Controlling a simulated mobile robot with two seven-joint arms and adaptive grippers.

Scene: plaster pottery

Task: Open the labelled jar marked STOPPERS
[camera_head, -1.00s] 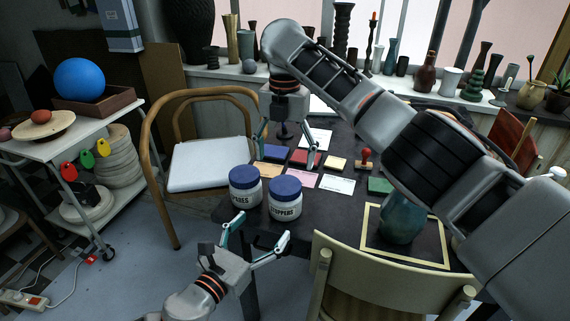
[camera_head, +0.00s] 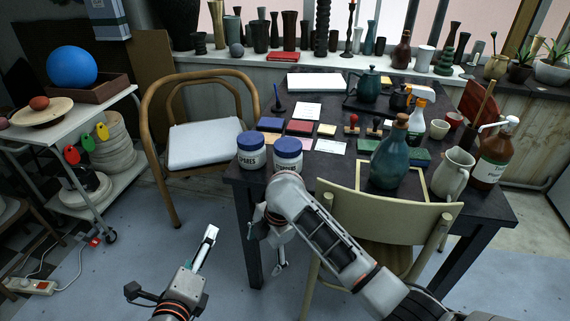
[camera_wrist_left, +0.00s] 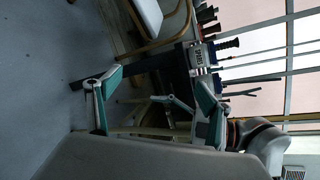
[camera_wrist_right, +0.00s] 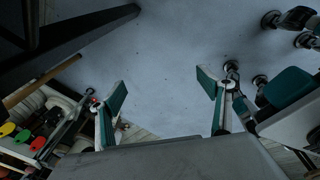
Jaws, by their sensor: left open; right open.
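The STOPPERS jar (camera_head: 288,157), white with a blue lid and dark lettering, stands upright at the table's front left corner in the head view. Its lid is on. My right forearm covers its lower edge. A similar jar, SPARES (camera_head: 250,152), stands just left of it. My right gripper (camera_head: 265,250) is open and empty, below and in front of the table edge, partly hidden by its own wrist. My left gripper (camera_head: 172,262) is open and empty, low over the floor, apart from both jars. In the right wrist view, the right gripper's open fingers (camera_wrist_right: 163,85) face bare floor.
The dark table (camera_head: 490,208) holds stamp pads, a teal bottle (camera_head: 389,160), a white jug (camera_head: 454,172) and a brown pump bottle (camera_head: 493,158). A pale chair (camera_head: 395,222) stands at its front, a wooden armchair (camera_head: 205,147) at left.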

